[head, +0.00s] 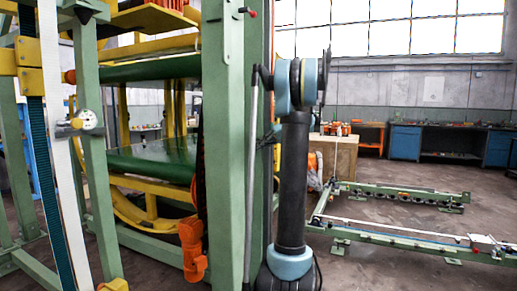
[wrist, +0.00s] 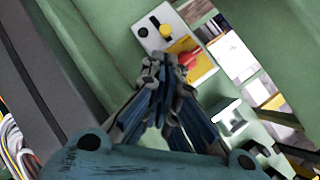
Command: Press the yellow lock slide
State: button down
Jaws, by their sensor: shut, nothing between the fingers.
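In the wrist view my gripper (wrist: 168,62) is shut and empty, with its fingertips over the lower edge of a light grey control plate (wrist: 158,18). The plate has a small round yellow part (wrist: 143,32), a black knob (wrist: 165,30) and a yellow patch (wrist: 182,46) with a red button (wrist: 188,60). The fingertips lie just left of the red button in the picture and cover part of the plate. I cannot tell which yellow part is the lock slide, or whether the fingers touch anything. In the head view the gripper cannot be made out.
The plate is on a green frame, whose upright post (head: 228,150) stands close left of my arm in the head view. An orange motor (head: 193,250) sticks out low on the machine. Green rails (head: 400,235) lie on the floor at right. Wires (wrist: 15,150) hang at the wrist view's left.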

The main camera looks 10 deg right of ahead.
jog(key=x, duration=0.7)
jog(key=shift+a+f, duration=0.15)
notch_tip(320, 180, down, 3)
jog(key=shift+f, duration=0.25)
jog(key=shift+r, duration=0.1)
dwell(0.4)
